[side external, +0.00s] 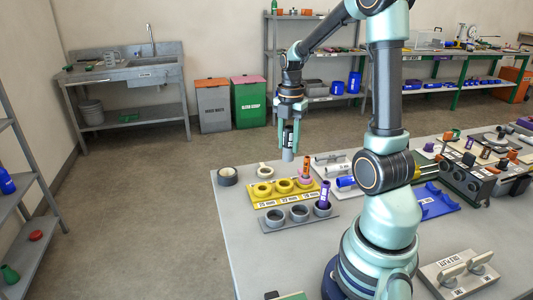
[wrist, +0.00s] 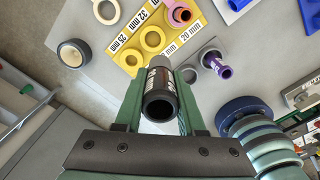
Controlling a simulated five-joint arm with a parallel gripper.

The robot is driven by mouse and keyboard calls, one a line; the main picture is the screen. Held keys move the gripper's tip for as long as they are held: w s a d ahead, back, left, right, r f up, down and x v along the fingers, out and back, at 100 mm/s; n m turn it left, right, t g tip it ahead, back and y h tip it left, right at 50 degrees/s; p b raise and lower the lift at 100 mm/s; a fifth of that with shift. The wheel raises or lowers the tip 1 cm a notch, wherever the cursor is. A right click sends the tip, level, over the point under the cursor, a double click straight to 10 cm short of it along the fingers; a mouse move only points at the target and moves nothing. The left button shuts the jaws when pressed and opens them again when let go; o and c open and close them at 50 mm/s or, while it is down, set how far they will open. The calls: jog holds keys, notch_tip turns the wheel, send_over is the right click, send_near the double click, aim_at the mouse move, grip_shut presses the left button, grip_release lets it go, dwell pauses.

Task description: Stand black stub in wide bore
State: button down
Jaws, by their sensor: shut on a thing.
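My gripper (side external: 290,124) is shut on the black stub (wrist: 160,97), a dark tube with a white label. It hangs roughly upright in the air above the table's left part, its grey lower end (side external: 288,155) clear of the holders. A grey holder (side external: 285,227) in front has round bores, with a purple stub (side external: 323,196) in the right one. I cannot tell which bore is widest.
A black tape roll (side external: 228,176) and a cream ring (side external: 265,170) lie on the table (side external: 228,210) behind the yellow holder. White and blue pipes (side external: 330,160) lie to the right. A grey plate with handles (side external: 464,278) is at the front right.

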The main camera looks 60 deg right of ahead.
aim_at(286, 147)
jog(key=shift+w+d+f+n, duration=0.1)
jog(key=shift+w+d+f, duration=0.2)
jog(key=shift+f, duration=0.2)
jog(key=shift+w+d+f+n, duration=0.1)
jog(key=shift+w+d+f, duration=0.2)
jog(key=shift+f, duration=0.25)
jog(key=shift+w+d+f+n, duration=0.1)
jog(key=shift+w+d+f, duration=0.15)
jog(key=shift+f, duration=0.25)
jog(key=shift+s+f, duration=0.1)
jog(key=shift+f, duration=2.7)
jog(key=shift+f, duration=1.6)
jog(key=shift+c, duration=2.1)
grip_release()
jog(key=shift+r, duration=0.1)
